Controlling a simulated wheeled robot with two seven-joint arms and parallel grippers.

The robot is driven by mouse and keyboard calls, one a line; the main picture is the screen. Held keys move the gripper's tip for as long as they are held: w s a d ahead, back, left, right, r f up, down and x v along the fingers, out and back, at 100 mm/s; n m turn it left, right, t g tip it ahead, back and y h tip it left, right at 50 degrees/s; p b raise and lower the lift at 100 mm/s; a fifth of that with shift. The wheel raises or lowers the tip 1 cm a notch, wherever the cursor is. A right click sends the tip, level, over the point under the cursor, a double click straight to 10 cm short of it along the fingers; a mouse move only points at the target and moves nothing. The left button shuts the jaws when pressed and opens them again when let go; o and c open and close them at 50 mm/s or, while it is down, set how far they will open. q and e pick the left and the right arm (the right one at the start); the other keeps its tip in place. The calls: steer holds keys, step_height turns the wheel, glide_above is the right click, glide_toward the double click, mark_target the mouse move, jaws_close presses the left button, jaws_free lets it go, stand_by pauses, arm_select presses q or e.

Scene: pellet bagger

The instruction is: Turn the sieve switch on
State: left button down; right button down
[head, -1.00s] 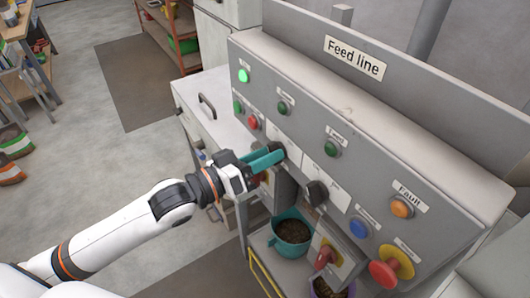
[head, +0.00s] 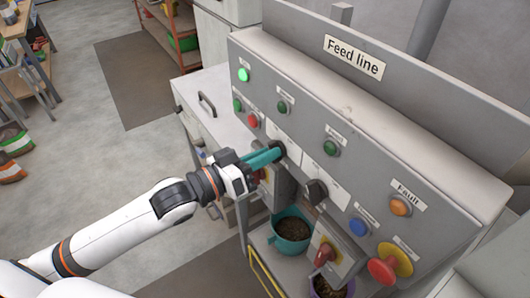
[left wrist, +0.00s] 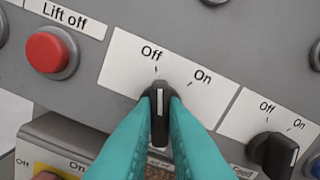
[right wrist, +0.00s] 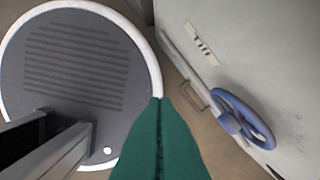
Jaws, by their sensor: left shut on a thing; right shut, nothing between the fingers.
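A black rotary switch knob (left wrist: 160,112) sits on a white plate marked Off and On. Its white line points up toward Off. In the head view the knob (head: 279,148) is on the grey Feed line panel, partly hidden by my fingers. My left gripper (head: 274,153) is shut on this knob, one teal finger on each side, as the left wrist view (left wrist: 160,104) shows. The plate's name is hidden or unreadable, so I cannot read whether it is the sieve switch. My right gripper (right wrist: 158,100) is shut and empty, away from the panel.
A second Off/On knob (left wrist: 272,152) is to the right. A red Lift off button (left wrist: 50,52) is to the left. A red mushroom button on yellow (head: 382,272) and an orange Fault lamp (head: 400,207) are farther right. A teal bucket (head: 290,236) stands below. A blue handwheel (right wrist: 245,118) is near my right gripper.

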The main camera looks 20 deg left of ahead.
arm_select(q)
steer(key=m+p, duration=0.2)
steer(key=m, duration=0.8)
steer(key=shift+m, duration=0.3)
stand_by(0.4)
steer(key=c, duration=1.5)
jaws_free()
steer(key=shift+o, duration=0.2)
steer(key=shift+s, duration=0.1)
